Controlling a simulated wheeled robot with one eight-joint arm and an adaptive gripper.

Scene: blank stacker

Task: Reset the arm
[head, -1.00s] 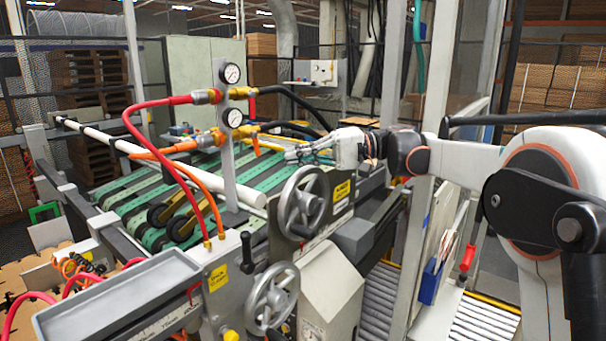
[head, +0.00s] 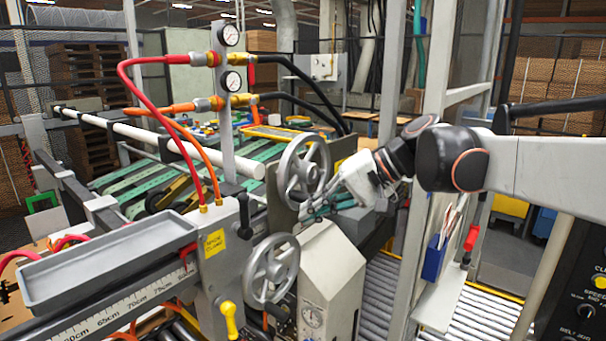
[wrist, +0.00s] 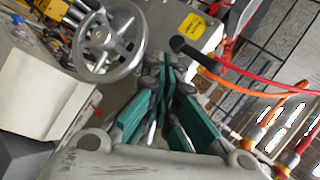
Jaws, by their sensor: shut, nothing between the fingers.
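My gripper (head: 312,212) is at the end of my white and black arm, which reaches in from the right in the head view. It is shut and empty. It hangs in the air close to the upper handwheel (head: 303,174) and above the light grey sloped housing (head: 330,262). In the wrist view my gripper's green-padded fingers (wrist: 168,98) are close together with nothing held. The handwheel also shows at the upper left of the wrist view (wrist: 112,42). I cannot tell from the pictures whether the fingers touch anything.
A lower handwheel (head: 271,272) and a grey tray (head: 110,262) stand at the front left. Red and orange hoses run to a post with two gauges (head: 229,35). A grey upright post (head: 428,130) stands beside my arm. A roller conveyor (head: 385,300) lies below.

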